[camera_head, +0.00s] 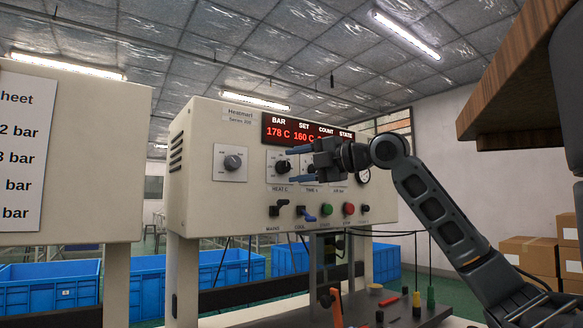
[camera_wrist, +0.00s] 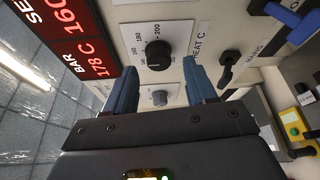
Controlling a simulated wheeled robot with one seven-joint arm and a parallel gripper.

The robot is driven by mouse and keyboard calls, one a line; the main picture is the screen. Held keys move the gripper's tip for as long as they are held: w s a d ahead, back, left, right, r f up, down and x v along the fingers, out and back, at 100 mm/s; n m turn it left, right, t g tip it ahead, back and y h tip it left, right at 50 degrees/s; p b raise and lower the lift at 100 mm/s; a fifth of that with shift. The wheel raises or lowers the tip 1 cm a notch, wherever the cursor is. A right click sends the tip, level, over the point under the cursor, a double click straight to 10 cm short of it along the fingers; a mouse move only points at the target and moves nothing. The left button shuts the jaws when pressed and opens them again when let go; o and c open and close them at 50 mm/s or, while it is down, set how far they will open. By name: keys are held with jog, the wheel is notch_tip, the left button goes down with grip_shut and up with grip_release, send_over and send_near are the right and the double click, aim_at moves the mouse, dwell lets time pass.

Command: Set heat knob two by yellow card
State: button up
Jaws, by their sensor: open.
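The grey press panel (camera_head: 210,115) carries a black HEAT C knob (camera_head: 282,167), partly behind my gripper (camera_head: 297,166). In the wrist view the knob (camera_wrist: 157,53) has a white plate with numbers from about 140 to 200; its pointer setting is hard to read. My gripper is open, its blue fingertips (camera_wrist: 160,68) on either side of the knob in that view; contact cannot be told. A second, grey knob (camera_head: 233,162) sits left of it. The red display (camera_head: 300,130) reads BAR 178 C and SET 160 C. I cannot identify a yellow card.
Below are a MAINS switch (camera_head: 275,210), a blue-handled COOL switch (camera_head: 306,213), a green button (camera_head: 327,210) and a red button (camera_head: 349,209). A white sheet (camera_head: 18,150) listing bar values hangs at left. A wooden shelf (camera_head: 520,85) overhangs at upper right.

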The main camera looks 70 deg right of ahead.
jog(key=shift+s+a+r, duration=0.1)
jog(key=shift+s+a, duration=0.15)
jog(key=shift+s, duration=1.1)
jog(key=shift+s+a+r, duration=0.1)
jog(key=shift+s+a, duration=0.1)
jog(key=shift+s, duration=1.15)
